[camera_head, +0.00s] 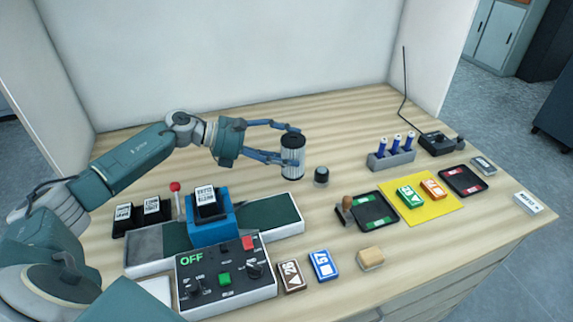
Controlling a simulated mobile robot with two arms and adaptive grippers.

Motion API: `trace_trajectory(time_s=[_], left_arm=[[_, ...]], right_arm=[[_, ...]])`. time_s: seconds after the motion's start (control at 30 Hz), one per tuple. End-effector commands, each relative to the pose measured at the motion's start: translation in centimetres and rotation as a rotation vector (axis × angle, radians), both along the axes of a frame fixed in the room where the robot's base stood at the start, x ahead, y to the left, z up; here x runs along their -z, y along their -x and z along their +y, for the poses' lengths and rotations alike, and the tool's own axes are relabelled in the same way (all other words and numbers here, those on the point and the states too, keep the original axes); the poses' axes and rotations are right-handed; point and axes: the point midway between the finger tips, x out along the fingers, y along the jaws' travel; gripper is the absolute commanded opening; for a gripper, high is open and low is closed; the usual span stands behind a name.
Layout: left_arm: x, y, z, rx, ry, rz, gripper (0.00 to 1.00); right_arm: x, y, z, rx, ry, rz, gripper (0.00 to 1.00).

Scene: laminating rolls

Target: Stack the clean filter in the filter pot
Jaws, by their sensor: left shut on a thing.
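My left gripper (296,146) reaches in from the left and is shut on a pleated grey-white cylinder with a black top, which looks like the filter (292,166). The filter is upright, with one finger behind its top and the other across its front. I cannot tell whether its bottom touches the table. I cannot tell for sure whether this is the filter pot. My right gripper is not in view.
A conveyor machine with a blue housing (211,232) and a control box reading OFF (226,275) stands front left. A grey rack with blue-topped tubes (390,160), a wooden-handled stamp (346,208) and a yellow mat (411,216) are to the right. Table behind the filter is clear.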

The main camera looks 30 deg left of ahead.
Motion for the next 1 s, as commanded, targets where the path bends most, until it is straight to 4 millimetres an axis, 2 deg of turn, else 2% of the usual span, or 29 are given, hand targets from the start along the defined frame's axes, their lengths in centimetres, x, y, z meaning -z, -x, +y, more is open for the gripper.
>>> trace_trajectory(time_s=[0.1,0.3,0.5,0.7,1.0], left_arm=[[-3.6,0.0,0.0,0.001,-0.004,-0.010,0.38],[-9.2,0.0,0.0,0.000,-0.001,-0.008,0.38],[-12.9,-0.1,0.0,0.000,0.000,-0.005,0.38],[-14.3,0.0,0.0,-0.001,0.001,-0.001,0.38],[-14.4,0.0,0.0,0.000,0.001,0.000,0.38]], right_arm=[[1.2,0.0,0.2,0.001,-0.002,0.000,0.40],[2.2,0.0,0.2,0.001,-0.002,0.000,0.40],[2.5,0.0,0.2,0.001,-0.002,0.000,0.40],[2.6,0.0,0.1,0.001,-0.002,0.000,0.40],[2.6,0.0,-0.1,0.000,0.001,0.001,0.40]])
